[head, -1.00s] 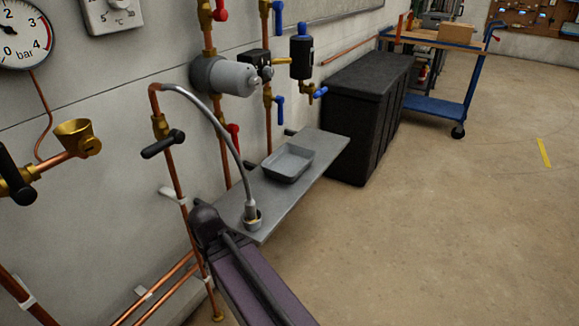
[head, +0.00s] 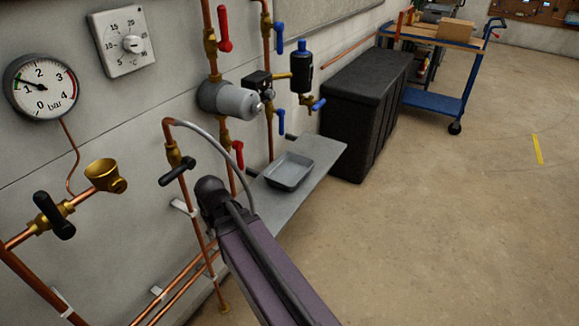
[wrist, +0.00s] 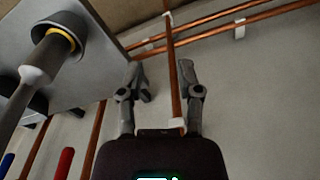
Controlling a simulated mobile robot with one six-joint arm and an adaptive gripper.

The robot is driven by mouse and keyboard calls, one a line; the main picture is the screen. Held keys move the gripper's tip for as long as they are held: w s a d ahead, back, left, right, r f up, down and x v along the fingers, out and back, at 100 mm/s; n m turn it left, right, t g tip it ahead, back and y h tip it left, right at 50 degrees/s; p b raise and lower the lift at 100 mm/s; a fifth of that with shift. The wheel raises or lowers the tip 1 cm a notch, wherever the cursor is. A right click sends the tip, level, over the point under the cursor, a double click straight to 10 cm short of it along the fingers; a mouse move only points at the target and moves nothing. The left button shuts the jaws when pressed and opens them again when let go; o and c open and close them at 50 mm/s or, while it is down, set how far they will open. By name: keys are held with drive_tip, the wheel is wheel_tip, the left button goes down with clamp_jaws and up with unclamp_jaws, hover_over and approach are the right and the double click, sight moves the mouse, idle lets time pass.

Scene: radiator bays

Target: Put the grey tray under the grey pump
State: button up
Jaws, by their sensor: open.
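The grey tray (head: 288,171) is a shallow open rectangular pan lying flat on a grey wall shelf (head: 325,152). It looks empty. The grey pump (head: 232,101) is a cylinder on a copper pipe at the wall, above the shelf level and left of the tray in the head view. My gripper (wrist: 163,74) shows in the wrist view with its two fingers apart and nothing held. A vertical copper pipe runs through the view between the fingers; its depth is unclear. In the head view my arm hides the gripper.
A grey hose (head: 222,150) arches down behind my arm; its end sits in a cup (wrist: 68,28) on the shelf. Copper pipes and valves line the wall. A black chest (head: 365,115) and blue trolley (head: 440,104) stand beyond. The right floor is clear.

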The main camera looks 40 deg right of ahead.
drive_tip(key=w+d+r+t+p, duration=0.1)
drive_tip(key=w+d+r, duration=0.25)
drive_tip(key=d, duration=0.25)
drive_tip(key=n+t, duration=0.3)
drive_tip(key=n, duration=0.1)
approach(277, 183)
drive_tip(key=v, duration=0.3)
drive_tip(key=shift+s+r+h, duration=0.1)
drive_tip(key=shift+r+h, duration=0.1)
drive_tip(key=shift+h, duration=0.2)
drive_tip(key=b+x, duration=0.7)
drive_tip(key=x, duration=0.1)
drive_tip(key=shift+f, duration=0.25)
drive_tip(key=b+x, duration=0.3)
drive_tip(key=shift+w+a+f+b, duration=0.25)
drive_tip(key=shift+a+f+b, duration=0.05)
drive_tip(key=shift+a+b, duration=0.1)
drive_tip(key=shift+b+x, duration=0.65)
drive_tip(key=shift+x, duration=0.2)
